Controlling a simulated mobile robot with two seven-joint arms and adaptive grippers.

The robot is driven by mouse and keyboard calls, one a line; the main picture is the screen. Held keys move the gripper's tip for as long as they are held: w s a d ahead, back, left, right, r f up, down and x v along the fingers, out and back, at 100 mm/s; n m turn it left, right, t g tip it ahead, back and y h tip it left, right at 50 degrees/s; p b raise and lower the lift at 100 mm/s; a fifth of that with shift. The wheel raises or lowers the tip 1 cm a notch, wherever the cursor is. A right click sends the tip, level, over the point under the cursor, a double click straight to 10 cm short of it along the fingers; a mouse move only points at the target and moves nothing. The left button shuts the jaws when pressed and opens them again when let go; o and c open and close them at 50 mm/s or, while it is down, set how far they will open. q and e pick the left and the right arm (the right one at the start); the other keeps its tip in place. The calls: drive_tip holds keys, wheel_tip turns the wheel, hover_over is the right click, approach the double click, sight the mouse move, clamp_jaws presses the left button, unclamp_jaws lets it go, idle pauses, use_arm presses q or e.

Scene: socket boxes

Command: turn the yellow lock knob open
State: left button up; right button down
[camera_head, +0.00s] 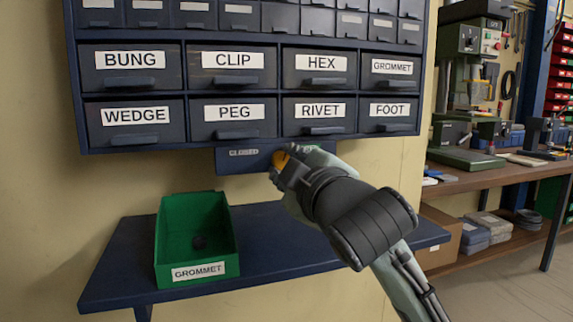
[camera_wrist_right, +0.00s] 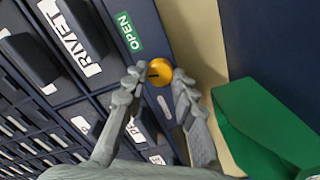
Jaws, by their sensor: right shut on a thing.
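The yellow lock knob (camera_head: 279,158) sits on a dark blue lock plate (camera_head: 229,166) under the drawer cabinet. "CLOSED" shows on the plate left of the knob in the head view. A green "OPEN" label (camera_wrist_right: 127,32) shows on the plate in the wrist view. There the knob (camera_wrist_right: 160,71) has a short dark mark on its face. My right gripper (camera_head: 284,165) is shut on the knob, with one finger on each side of it in the wrist view (camera_wrist_right: 160,82). The gripper hides part of the knob and plate in the head view. My left gripper is out of view.
Labelled drawers (camera_head: 235,110) fill the cabinet above. A workbench with a drill press (camera_head: 465,90) is at right.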

drive_tip(key=m, duration=0.2)
drive_tip(key=shift+m, duration=0.4)
drive_tip(key=m, duration=0.3)
drive_tip(key=shift+m, duration=1.2)
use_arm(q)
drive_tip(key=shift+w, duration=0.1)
use_arm(e)
drive_tip(key=shift+m, duration=0.5)
